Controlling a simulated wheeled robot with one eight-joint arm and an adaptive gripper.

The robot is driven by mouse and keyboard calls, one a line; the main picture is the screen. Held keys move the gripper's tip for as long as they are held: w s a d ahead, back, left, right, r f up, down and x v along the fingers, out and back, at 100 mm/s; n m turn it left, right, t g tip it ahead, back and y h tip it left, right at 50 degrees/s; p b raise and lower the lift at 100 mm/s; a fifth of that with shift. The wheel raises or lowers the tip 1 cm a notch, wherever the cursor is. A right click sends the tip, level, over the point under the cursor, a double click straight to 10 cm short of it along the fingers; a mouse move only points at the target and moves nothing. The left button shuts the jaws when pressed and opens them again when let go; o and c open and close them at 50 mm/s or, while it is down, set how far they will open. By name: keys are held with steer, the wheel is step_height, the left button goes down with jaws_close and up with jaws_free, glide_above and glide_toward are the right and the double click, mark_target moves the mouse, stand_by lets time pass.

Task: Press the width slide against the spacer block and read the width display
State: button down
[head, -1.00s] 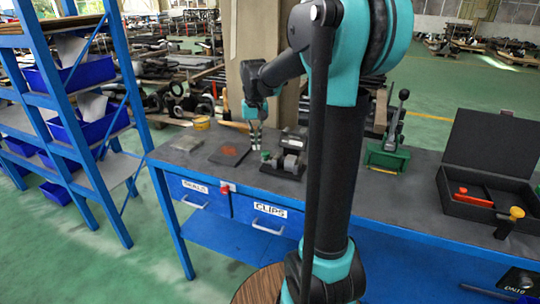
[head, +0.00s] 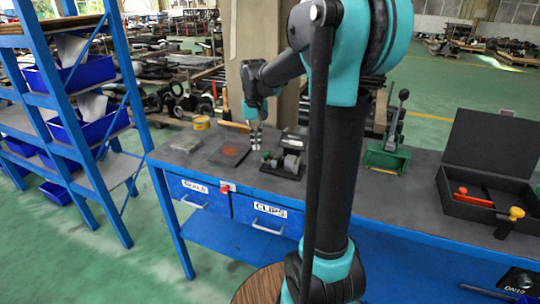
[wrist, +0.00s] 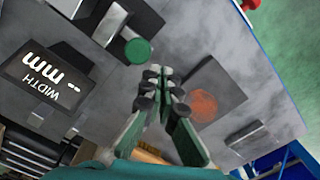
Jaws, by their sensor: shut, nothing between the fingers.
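My gripper (head: 255,147) is shut and empty, pointing down above the bench beside a dark fixture (head: 280,172). Its fingertips show together in the wrist view (wrist: 158,76). The fixture carries grey metal blocks (head: 292,163) and a round green knob (wrist: 138,52). The fingertips appear close to the knob; I cannot tell whether they touch. Which grey part is the width slide and which the spacer block is unclear. The width display (wrist: 42,80) appears upside down in the wrist view, reading "WIDTH", "mm" and dashes, with no number.
A dark plate with an orange-red patch (head: 229,155) lies left of the fixture. A yellow round container (head: 201,122) stands behind. A green lever device (head: 388,155) and an open black case (head: 490,165) stand to the right. A blue shelf (head: 75,100) is at left.

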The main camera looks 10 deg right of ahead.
mark_target(264, 151)
steer(key=shift+f, duration=0.15)
steer(key=shift+f, duration=1.25)
steer(key=shift+s+d, duration=0.1)
steer(key=shift+d, duration=0.1)
steer(key=shift+s+d, duration=0.2)
steer(key=shift+d, duration=0.1)
steer(key=shift+s+d, duration=0.4)
steer(key=shift+d, duration=0.15)
steer(key=shift+s+d, duration=0.2)
steer(key=shift+r, duration=0.1)
stand_by(0.5)
steer(key=shift+w+a+r, duration=0.1)
steer(key=shift+a+r, duration=0.05)
steer(key=shift+r, duration=0.8)
steer(key=shift+w+a+r, duration=0.15)
steer(key=shift+a+r, duration=0.05)
steer(key=shift+r, duration=0.8)
steer(key=shift+w+a+r, duration=0.1)
steer(key=shift+a+r, duration=0.05)
steer(key=shift+r, duration=0.8)
